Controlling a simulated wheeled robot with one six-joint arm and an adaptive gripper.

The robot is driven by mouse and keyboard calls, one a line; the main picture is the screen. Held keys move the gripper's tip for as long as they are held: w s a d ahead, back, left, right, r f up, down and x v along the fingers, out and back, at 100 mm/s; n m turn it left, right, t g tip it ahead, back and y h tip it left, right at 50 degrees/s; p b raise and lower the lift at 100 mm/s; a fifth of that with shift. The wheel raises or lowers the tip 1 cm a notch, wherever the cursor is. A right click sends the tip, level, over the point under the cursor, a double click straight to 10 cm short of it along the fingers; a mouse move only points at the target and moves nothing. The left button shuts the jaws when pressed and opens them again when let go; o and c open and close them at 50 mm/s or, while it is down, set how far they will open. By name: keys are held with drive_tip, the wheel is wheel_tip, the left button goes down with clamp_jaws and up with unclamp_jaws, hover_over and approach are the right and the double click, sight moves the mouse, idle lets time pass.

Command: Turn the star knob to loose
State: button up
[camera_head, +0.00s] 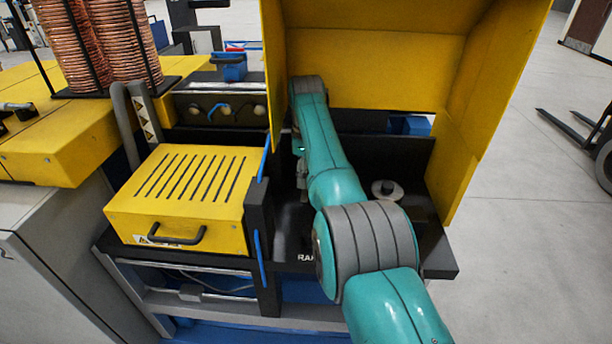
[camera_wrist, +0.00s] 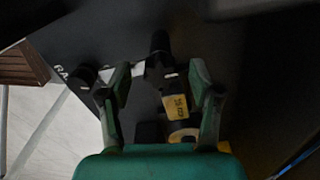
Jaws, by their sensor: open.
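In the wrist view, my gripper (camera_wrist: 160,68) is open, with one finger on each side of a dark fixture (camera_wrist: 154,72). A black knob-like part (camera_wrist: 159,42) stands at the top of that fixture, just beyond the fingertips. It may be the star knob, but its shape is too dark to tell. I cannot tell whether the fingers touch anything. A yellow label (camera_wrist: 176,106) is on a dark part between the fingers. In the head view, my teal arm reaches into the yellow-hooded station and hides the knob; my gripper is mostly hidden.
A round black part (camera_wrist: 84,75) sits beside the left finger. The yellow hood (camera_head: 375,70) stands around the back and right. A pale disc (camera_head: 387,190) lies right of my arm. A yellow slotted box (camera_head: 185,195) stands left. Copper coils (camera_head: 100,45) are at upper left.

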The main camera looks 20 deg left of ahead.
wheel_tip(320, 180, up, 11)
idle(0.4)
idle(0.4)
